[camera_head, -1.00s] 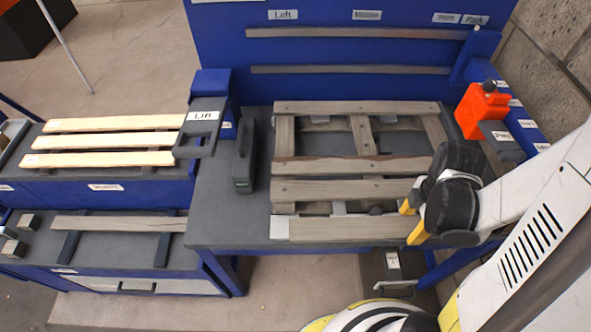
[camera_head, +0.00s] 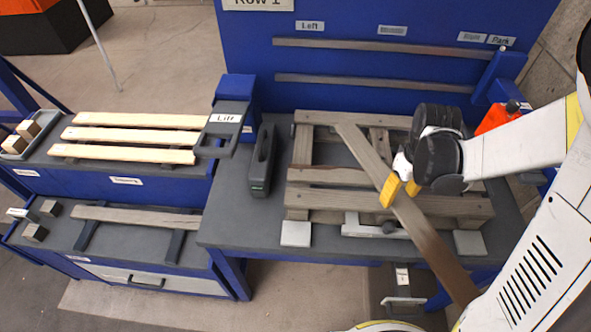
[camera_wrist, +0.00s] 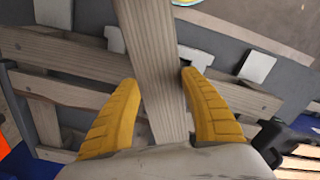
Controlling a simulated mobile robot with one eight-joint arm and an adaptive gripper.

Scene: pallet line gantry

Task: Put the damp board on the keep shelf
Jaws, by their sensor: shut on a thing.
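My gripper (camera_head: 401,188) is shut on a weathered grey-brown board (camera_head: 428,240), held above the pallet (camera_head: 302,150). The board lies diagonally in the head view, from upper left to lower right, and its lower end looks darker brown. In the wrist view the board (camera_wrist: 155,60) runs between my yellow fingers (camera_wrist: 160,85). The pallet stands on the grey bench, with its front edge bare at two pale pads. At left, a lower shelf (camera_head: 150,246) carries one grey board (camera_head: 140,217) on dark supports. I cannot read which shelf is the keep shelf.
An upper left shelf (camera_head: 185,184) holds three pale boards (camera_head: 140,137). An orange thing (camera_head: 495,119) is partly behind my arm. A blue back panel rises behind the bench.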

